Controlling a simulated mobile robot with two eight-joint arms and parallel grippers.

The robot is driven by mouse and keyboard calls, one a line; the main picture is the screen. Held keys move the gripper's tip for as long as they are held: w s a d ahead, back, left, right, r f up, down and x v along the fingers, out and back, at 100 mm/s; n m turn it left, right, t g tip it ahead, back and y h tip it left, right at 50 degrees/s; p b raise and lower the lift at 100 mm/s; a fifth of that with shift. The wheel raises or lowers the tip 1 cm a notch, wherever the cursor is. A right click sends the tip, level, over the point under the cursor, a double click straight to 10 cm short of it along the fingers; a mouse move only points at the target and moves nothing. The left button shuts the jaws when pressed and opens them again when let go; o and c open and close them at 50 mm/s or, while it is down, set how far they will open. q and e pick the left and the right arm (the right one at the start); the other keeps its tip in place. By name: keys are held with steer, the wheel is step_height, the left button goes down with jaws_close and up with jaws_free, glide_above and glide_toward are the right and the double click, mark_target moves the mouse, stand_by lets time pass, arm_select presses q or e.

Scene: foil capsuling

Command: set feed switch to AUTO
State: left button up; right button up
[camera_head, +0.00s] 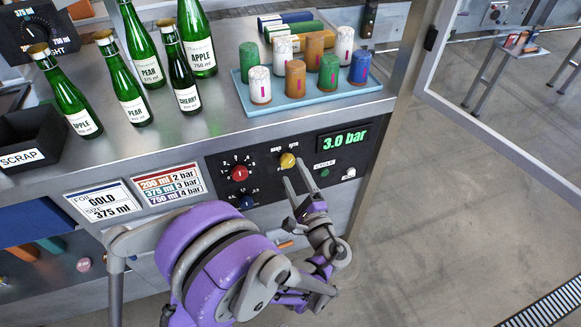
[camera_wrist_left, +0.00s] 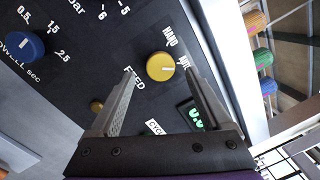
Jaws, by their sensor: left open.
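The feed switch is a round yellow knob (camera_head: 287,160) on the black control panel; it also shows in the left wrist view (camera_wrist_left: 161,66). The HAND and AUTO labels lie beside it, AUTO partly behind a finger. A pale mark on the knob points to the right in the wrist view, roughly toward AUTO. My left gripper (camera_head: 295,174) is open and empty in front of the panel, just below the knob in the head view. In the wrist view its fingers lie either side of the knob; I cannot tell how far short of it they are. My right gripper is not in view.
A red knob (camera_head: 239,173) and a blue knob (camera_head: 246,202) sit left of the yellow one. A green display (camera_head: 344,139) reads 3.0 bar. Green bottles (camera_head: 140,45), a black scrap bin (camera_head: 35,135) and a blue tray (camera_head: 300,100) of capsules stand on the worktop above.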

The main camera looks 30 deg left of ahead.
arm_select(q)
steer(key=v, duration=0.7)
steer(key=shift+s, duration=0.15)
steer(key=shift+d, duration=0.1)
steer(key=s+a+f+n+g+h, duration=0.5)
steer(key=s+a+f+g+h, duration=0.1)
steer(key=s+d+n+g+h, duration=0.1)
steer(key=s+d+n+h, duration=0.7)
steer(key=s+h, duration=0.15)
step_height(320, 180, up, 19)
steer(key=w+p, duration=0.1)
steer(key=p, duration=1.6)
steer(key=shift+f+t, duration=0.15)
steer(key=shift+t, duration=0.15)
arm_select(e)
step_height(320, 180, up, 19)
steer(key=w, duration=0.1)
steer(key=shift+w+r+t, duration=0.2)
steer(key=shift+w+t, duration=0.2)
